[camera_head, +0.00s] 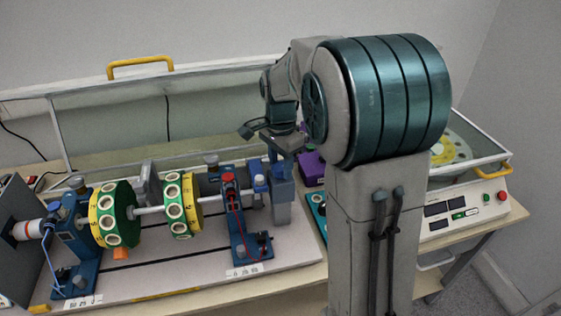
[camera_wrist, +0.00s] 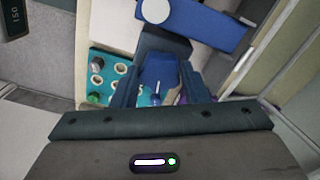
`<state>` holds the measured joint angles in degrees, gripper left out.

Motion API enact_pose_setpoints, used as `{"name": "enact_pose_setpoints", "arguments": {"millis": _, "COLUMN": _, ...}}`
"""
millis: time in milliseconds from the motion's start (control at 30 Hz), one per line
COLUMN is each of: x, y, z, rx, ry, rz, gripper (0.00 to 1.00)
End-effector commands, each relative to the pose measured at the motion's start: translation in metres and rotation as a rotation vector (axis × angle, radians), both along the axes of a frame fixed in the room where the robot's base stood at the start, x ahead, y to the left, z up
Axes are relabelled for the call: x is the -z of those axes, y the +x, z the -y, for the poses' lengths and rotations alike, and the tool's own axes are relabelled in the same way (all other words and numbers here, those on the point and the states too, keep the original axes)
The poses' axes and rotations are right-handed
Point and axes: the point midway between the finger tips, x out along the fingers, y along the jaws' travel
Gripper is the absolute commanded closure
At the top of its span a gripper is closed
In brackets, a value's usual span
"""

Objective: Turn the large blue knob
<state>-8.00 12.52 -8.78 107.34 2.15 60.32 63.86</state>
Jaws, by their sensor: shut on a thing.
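The large blue knob (camera_wrist: 158,72) lies between the two dark blue fingers of my gripper (camera_wrist: 158,88) in the wrist view. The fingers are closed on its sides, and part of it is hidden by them. In the head view my gripper (camera_head: 283,146) comes down over the top of the blue part on the grey post, at the right end of the shaft rig. The knob's turn angle cannot be read from these frames.
The shaft rig carries green-and-yellow discs (camera_head: 112,213) and a blue bearing stand (camera_head: 245,215) on a white base plate. A clear cover with a yellow handle (camera_head: 140,67) stands behind. A control box (camera_head: 466,211) sits at right. A purple block (camera_head: 312,166) is close by my gripper.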

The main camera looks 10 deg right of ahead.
Motion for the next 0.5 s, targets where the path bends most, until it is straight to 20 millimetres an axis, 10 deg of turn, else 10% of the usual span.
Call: {"name": "enact_pose_setpoints", "arguments": {"millis": 500, "x": -0.0012, "y": 0.0006, "z": -0.0005, "rx": 0.162, "ry": 0.001, "rz": 0.003, "gripper": 0.82}}
